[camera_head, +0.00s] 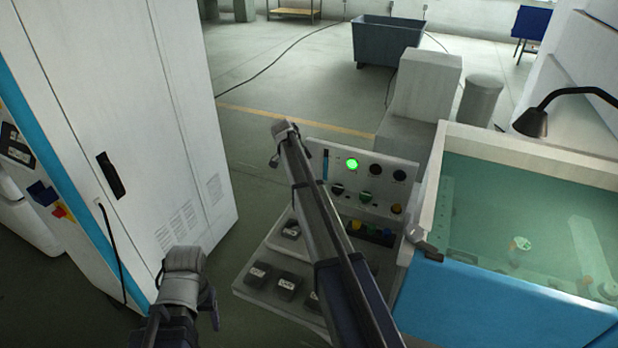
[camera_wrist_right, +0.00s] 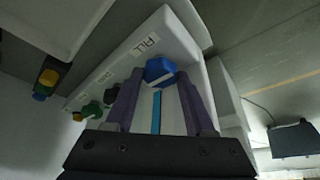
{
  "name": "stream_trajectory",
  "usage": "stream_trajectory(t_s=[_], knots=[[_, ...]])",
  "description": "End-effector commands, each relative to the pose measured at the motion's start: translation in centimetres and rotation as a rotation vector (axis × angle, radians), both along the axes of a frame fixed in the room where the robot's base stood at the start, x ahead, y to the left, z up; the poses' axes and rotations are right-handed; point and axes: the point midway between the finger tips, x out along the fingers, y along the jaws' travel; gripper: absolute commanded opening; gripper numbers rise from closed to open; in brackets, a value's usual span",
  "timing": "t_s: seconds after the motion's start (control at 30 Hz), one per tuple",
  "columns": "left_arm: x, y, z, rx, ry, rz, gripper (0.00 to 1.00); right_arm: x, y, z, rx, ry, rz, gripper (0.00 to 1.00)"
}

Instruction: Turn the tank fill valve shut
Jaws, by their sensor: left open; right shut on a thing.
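The tank fill valve shows as a blue knob (camera_wrist_right: 160,70) in the right wrist view, beside a label reading FILL on a pale panel. My right gripper (camera_wrist_right: 161,78) has its two fingers on either side of the knob and is shut on it. How far the knob is turned is hard to tell. My left gripper (camera_head: 211,302) is open and empty at the lower left, apart from the console.
The console panel (camera_head: 383,188) carries a lit green lamp (camera_head: 352,164) and several knobs. A water-filled tank (camera_head: 440,285) with a blue front stands at the right. A tall white cabinet (camera_head: 150,130) stands at the left. Open floor lies beyond, with a grey bin (camera_head: 385,42).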

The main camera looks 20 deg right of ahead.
Motion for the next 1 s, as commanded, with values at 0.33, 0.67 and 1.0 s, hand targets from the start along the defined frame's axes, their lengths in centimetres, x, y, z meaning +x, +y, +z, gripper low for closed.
stream_trajectory(t_s=[0.33, 0.67, 1.0], knots=[[0.0, 0.0, 0.0, 0.000, 0.000, 0.000, 0.67, 0.0, 0.0, 0.0, 0.001, 0.000, -0.002, 0.60], [0.0, 0.0, 0.0, 0.000, 0.000, 0.000, 0.67, 0.0, 0.0, 0.0, 0.000, 0.000, 0.000, 0.67], [0.0, 0.0, 2.4, 0.000, 0.000, -0.001, 0.67, 0.0, 0.8, 2.4, 0.000, 0.000, 0.001, 0.67]])
